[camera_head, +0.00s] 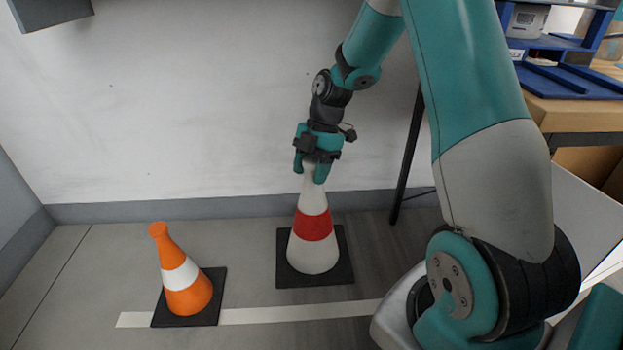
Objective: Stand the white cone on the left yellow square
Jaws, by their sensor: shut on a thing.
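The white cone (313,255) has a red band and a black square base. It stands upright near the back wall, and its base appears to be on the floor. My gripper (311,172) is above it, shut on its top, with the fingers on either side of the tip. No yellow square shows in this view.
An orange cone (185,285) with a white band stands to the left on a black base, over a white floor line (290,313). A wooden bench (575,115) with blue trays is at the right. A thin dark leg (406,160) stands right of the white cone. The floor at far left is clear.

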